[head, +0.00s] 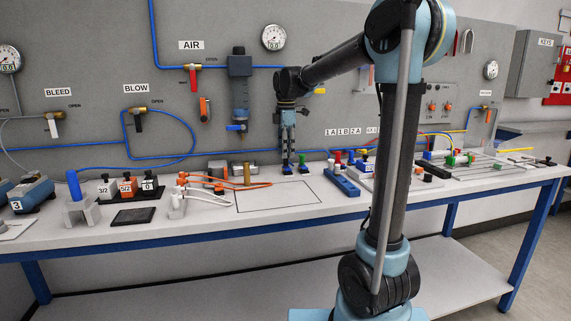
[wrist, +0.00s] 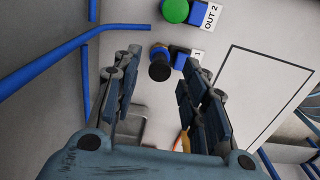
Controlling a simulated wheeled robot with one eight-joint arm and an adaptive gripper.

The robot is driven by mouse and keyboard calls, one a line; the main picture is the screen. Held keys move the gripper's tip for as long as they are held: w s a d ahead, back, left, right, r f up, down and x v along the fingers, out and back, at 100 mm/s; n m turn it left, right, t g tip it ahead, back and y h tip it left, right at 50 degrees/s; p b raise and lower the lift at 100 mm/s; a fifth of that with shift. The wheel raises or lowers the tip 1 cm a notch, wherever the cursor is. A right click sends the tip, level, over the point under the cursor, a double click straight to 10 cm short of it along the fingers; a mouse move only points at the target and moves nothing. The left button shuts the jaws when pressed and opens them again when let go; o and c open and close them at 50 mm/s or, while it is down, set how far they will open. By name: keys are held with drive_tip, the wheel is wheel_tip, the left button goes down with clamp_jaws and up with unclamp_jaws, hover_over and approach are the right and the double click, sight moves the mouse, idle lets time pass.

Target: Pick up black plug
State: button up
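The black plug (wrist: 159,66) shows in the wrist view as a short round black piece beside a blue fitting with a label reading "1". It lies between and beyond the two fingers of my gripper (wrist: 160,62). The fingers are spread apart, and I see nothing gripped between them. Whether a finger touches the plug is not clear. In the head view my gripper (head: 295,165) points straight down, low over the back of the bench. I cannot make out the plug in the head view.
A green plug (wrist: 174,10) on a blue fitting labelled "OUT 2" is close by. A blue pipe (wrist: 50,60) is left of the fingers. A blue block (head: 342,181) with coloured plugs stands right of my gripper. The outlined rectangle (head: 278,207) on the bench is mostly clear.

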sight(286, 162)
drive_tip(key=shift+f, duration=1.5)
